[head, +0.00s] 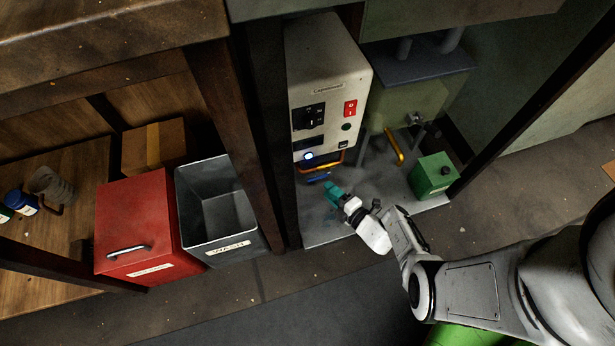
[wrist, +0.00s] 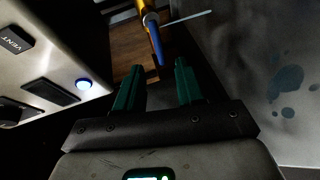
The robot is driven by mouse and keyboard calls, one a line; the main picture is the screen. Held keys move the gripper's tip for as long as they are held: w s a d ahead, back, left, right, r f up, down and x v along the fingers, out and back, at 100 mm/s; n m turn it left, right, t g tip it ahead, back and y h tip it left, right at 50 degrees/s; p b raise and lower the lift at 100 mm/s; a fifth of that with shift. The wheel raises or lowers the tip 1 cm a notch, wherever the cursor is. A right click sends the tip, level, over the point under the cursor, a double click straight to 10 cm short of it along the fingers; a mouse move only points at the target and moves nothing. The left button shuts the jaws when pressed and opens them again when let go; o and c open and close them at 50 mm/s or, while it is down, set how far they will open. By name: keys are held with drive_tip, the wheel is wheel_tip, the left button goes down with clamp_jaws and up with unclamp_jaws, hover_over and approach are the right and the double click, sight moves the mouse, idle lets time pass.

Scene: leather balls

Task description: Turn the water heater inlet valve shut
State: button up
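A blue lever (head: 318,177) sits low under the white heater box (head: 325,85), by an orange pipe (head: 322,167). No label on the lever is readable, so I cannot confirm that it is the inlet valve. In the wrist view the blue lever (wrist: 156,42) hangs from a yellow-orange piece and points down toward the gap between my fingers. My gripper (head: 331,189) has teal fingers and is just below and right of the lever in the head view. In the wrist view my gripper (wrist: 159,66) is open, with nothing between its fingers.
A yellow lever (head: 394,147) is on the green tank at right. A green box (head: 433,175) stands on the grey floor plate (head: 335,230). A dark post (head: 230,110), a grey bin (head: 215,212) and a red box (head: 137,225) are at left.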

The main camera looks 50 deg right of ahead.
sight(318, 177)
drive_tip(key=b+x, duration=0.4)
drive_tip(key=x, duration=0.4)
drive_tip(key=shift+w+f, duration=0.1)
drive_tip(key=shift+w, duration=0.15)
drive_tip(key=shift+w+d, duration=0.1)
drive_tip(key=shift+w, duration=0.55)
drive_tip(key=shift+c, duration=0.2)
clamp_jaws()
